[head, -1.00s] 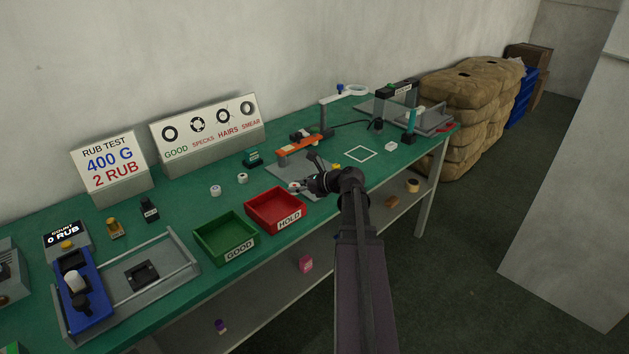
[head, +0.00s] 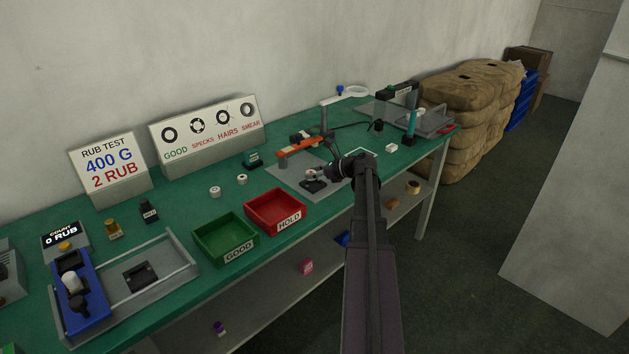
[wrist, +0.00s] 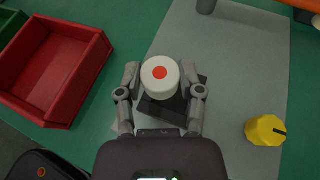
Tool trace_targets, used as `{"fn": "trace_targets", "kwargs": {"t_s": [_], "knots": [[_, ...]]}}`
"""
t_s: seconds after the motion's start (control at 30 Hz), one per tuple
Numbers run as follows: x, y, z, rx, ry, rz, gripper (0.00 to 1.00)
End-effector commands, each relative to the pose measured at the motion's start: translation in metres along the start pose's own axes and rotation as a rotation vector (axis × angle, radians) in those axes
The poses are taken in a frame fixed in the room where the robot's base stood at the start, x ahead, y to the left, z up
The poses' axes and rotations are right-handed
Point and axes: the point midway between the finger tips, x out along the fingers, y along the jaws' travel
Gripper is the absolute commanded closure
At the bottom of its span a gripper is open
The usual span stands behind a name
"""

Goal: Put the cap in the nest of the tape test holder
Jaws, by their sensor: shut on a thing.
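The white cap with a red dot on top (wrist: 160,74) is between the two fingers of my gripper (wrist: 160,85), which is shut on it. In the head view the cap (head: 310,173) is upright at the tip of my gripper (head: 316,174). The black nest block (wrist: 181,105) is directly under the cap and shows around it; in the head view the nest (head: 313,186) stands on the grey plate of the tape test holder (head: 283,176). The cap hides the nest's middle, and I cannot tell whether it touches the nest or hangs just above.
A yellow knob (wrist: 265,130) stands on the plate, right of my gripper. An orange arm (head: 297,147) lies behind the nest. The red HOLD tray (head: 275,212) and green GOOD tray (head: 224,238) are to the left. Two white caps (head: 214,191) stand behind them.

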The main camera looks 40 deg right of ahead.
Motion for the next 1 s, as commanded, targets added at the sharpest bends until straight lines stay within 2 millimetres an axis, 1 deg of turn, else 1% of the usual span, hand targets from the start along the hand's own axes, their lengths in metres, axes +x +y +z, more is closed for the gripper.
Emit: {"fn": "trace_targets", "kwargs": {"t_s": [0.13, 0.27, 0.33, 0.6, 0.77, 1.0], "knots": [[0.0, -0.004, -0.001, 0.0, 0.0, -0.001, 0.74], [0.0, -0.018, -0.002, 0.0, 0.0, -0.001, 0.74], [0.003, -0.014, -0.01, 0.0, 0.0, 0.0, 0.74], [0.011, -0.013, -0.031, 0.0, 0.0, -0.001, 0.74], [0.013, -0.014, -0.035, 0.001, 0.0, -0.001, 0.74], [0.013, -0.014, -0.034, 0.001, 0.0, -0.001, 0.74]]}}
